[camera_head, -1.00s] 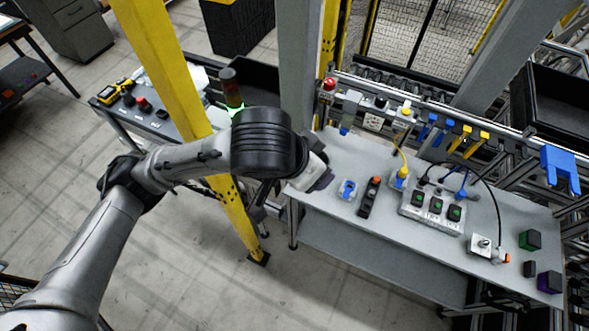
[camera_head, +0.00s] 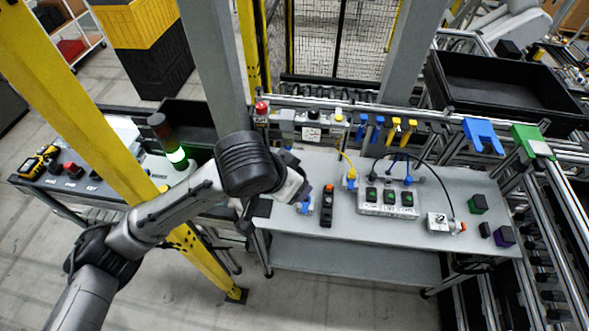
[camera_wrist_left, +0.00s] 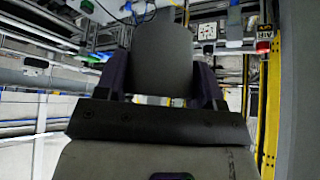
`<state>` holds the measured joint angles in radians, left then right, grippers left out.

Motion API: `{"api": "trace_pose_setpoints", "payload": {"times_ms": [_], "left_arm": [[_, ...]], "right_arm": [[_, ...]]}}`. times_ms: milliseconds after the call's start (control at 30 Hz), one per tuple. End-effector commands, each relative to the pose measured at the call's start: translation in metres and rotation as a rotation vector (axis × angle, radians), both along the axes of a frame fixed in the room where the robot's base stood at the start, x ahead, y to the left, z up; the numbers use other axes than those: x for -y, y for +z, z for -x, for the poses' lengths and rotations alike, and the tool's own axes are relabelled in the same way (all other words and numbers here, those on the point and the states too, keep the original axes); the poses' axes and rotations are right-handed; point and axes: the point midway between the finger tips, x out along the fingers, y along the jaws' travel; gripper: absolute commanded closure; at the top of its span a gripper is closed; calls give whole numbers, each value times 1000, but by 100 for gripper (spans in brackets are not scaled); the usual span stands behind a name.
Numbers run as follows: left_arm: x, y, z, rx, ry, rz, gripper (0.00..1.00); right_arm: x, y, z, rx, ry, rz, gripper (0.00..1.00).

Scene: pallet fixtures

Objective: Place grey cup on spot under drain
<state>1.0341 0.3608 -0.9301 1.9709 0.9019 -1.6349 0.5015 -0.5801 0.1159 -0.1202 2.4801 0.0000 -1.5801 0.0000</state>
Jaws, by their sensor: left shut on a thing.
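In the left wrist view a smooth dark grey cylinder, which I take as the grey cup (camera_wrist_left: 163,50), stands between the two fingers of my left gripper (camera_wrist_left: 160,82). The gripper is shut on it. In the head view my left arm reaches in from the left, with its wrist at the left end of the grey workbench (camera_head: 345,225). The black wrist housing hides most of the gripper and the cup there. I cannot make out the drain or the marked spot under it. My right gripper is not in view.
A blue piece (camera_head: 304,208) lies by the gripper. A black strip with an orange button (camera_head: 327,205), a socket box (camera_head: 388,203) and small blocks (camera_head: 478,203) stand rightward. Hooks line the back rail.

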Motion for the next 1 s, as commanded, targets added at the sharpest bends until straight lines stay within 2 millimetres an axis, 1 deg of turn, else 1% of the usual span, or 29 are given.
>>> {"api": "trace_pose_setpoints", "payload": {"times_ms": [33, 200, 600, 800, 1000], "left_arm": [[-4, -6, 1, -3, -59, 1, 61], [-12, -22, 6, -3, -281, 2, 61], [-27, -56, 16, -4, -751, 3, 61], [-32, -67, 20, -2, -921, 2, 61], [-35, -74, 22, 0, -1022, 1, 61]], "right_arm": [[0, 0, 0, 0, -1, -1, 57], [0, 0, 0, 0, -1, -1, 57], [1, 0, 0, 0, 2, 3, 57], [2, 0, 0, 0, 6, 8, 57], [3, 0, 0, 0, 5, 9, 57]]}}
